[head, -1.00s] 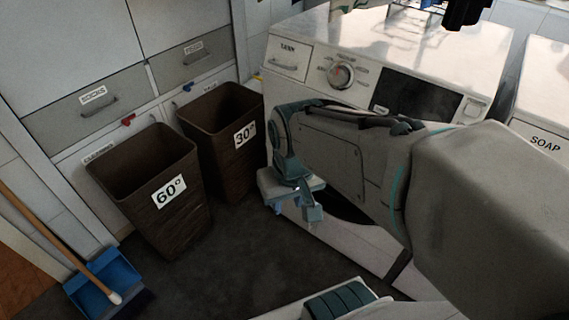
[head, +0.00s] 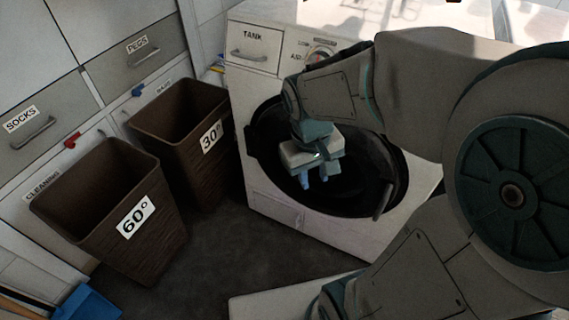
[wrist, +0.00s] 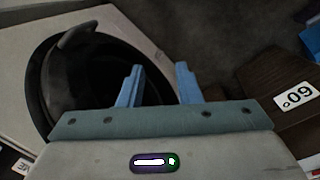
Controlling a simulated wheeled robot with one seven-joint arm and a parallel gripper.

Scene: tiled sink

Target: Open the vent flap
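My gripper (head: 315,178) hangs in front of the washing machine's dark round door (head: 372,172) in the head view. In the wrist view its two blue fingers are apart, with nothing between them (wrist: 160,80). The black door with its handle (wrist: 75,38) shows beyond the fingers on the left there. A small outlined panel (head: 272,212) lies flush in the machine's front, low and left of the door. I cannot tell whether this panel is the vent flap. No label marks a vent flap in either view. My arm covers part of the machine's upper front.
The white washing machine (head: 241,130) has a TANK drawer (head: 252,53) at its top left. Two brown bins, marked 60° (head: 110,240) and 30° (head: 180,165), stand to its left. The dark floor (head: 235,245) is clear between them. A blue dustpan (head: 88,304) lies bottom left.

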